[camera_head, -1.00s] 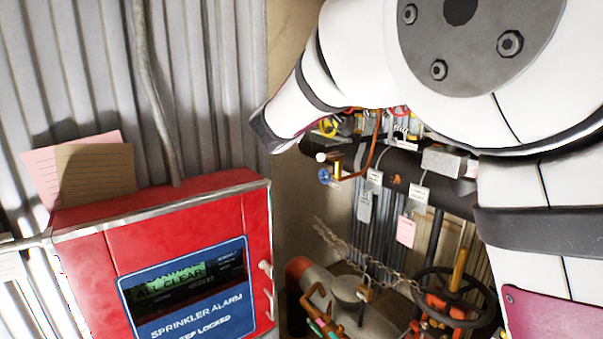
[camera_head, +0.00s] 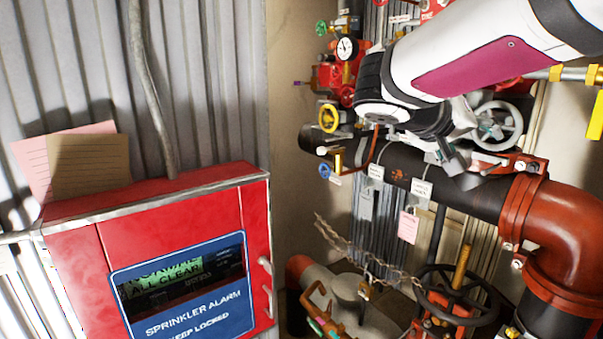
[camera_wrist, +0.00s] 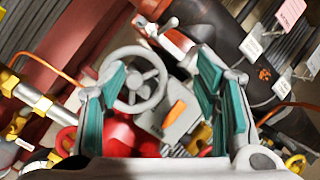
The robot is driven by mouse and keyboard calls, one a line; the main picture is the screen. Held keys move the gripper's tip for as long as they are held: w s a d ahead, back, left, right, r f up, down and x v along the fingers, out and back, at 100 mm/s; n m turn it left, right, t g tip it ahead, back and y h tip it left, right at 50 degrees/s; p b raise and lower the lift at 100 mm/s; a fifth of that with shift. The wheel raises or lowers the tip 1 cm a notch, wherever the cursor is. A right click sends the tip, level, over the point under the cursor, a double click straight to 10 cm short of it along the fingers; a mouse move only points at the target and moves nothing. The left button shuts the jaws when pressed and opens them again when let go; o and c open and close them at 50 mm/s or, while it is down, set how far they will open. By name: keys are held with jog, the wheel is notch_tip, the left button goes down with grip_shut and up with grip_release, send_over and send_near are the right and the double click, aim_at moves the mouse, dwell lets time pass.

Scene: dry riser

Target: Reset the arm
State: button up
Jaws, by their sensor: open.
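My arm crosses the upper right of the head view, and my gripper (camera_head: 468,148) hangs at its end in front of the black pipe and valves. In the wrist view my gripper (camera_wrist: 165,100) has its two teal-padded fingers spread wide apart. Nothing is held between them. A grey handwheel (camera_wrist: 137,78) shows behind and between the fingers; it also shows right of my gripper in the head view (camera_head: 497,126). I cannot tell how far the fingers are from the pipework behind.
A red sprinkler alarm cabinet (camera_head: 85,262) stands at the left. A black pipe (camera_head: 395,172) with hanging tags runs to a red-brown elbow (camera_head: 575,235). A black handwheel (camera_head: 455,300) and a chain (camera_head: 350,250) are below. A pressure gauge (camera_head: 347,48) is at the upper middle.

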jog(key=s+f+n+g+y+b, duration=0.15)
jog(key=s+f+y, duration=0.35)
jog(key=s+f, duration=0.55)
jog(key=s+a+f+n+y+b, duration=0.2)
jog(key=s+a+f+y, duration=0.4)
jog(key=s+a, duration=0.3)
jog(key=shift+s+a+f, duration=0.15)
jog(key=shift+a+f, duration=0.1)
jog(key=shift+f, duration=0.4)
